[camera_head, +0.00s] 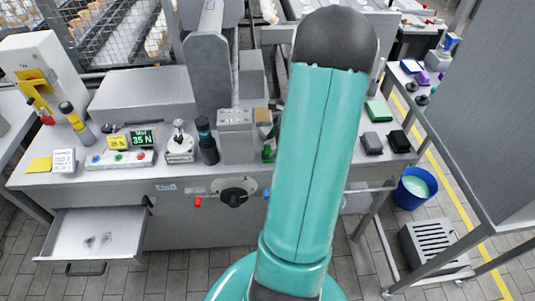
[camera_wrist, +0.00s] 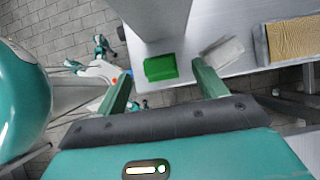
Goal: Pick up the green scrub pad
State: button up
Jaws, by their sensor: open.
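In the wrist view, a flat bright green pad (camera_wrist: 160,67) lies near the edge of a grey worktop, at the foot of a tall grey block (camera_wrist: 158,18). My gripper (camera_wrist: 163,88) is open. Its two dark green fingers are spread on either side of the pad in the picture, with nothing between them. I cannot tell how far above the pad they are. In the head view my teal arm hides most of this spot. A small green patch (camera_head: 268,154) shows at the arm's left edge; I cannot tell whether it is pad or finger.
A pale grey piece (camera_wrist: 222,52) lies by the right finger, and a tan pad (camera_wrist: 292,40) sits farther right. Another green block (camera_head: 378,110) and two dark blocks (camera_head: 371,143) (camera_head: 399,141) lie right of my arm. An open drawer (camera_head: 95,236) juts out at front left.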

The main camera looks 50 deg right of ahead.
aim_at(266, 149)
jog(key=x, duration=0.4)
jog(key=shift+f, duration=0.15)
jog(key=c, duration=1.1)
jog(key=shift+c, duration=0.2)
jog(key=shift+r, duration=0.6)
jog(key=s+a+r, duration=0.8)
jog(key=a+r, duration=0.3)
jog(key=shift+a+r, duration=0.35)
jog(key=shift+r, duration=0.05)
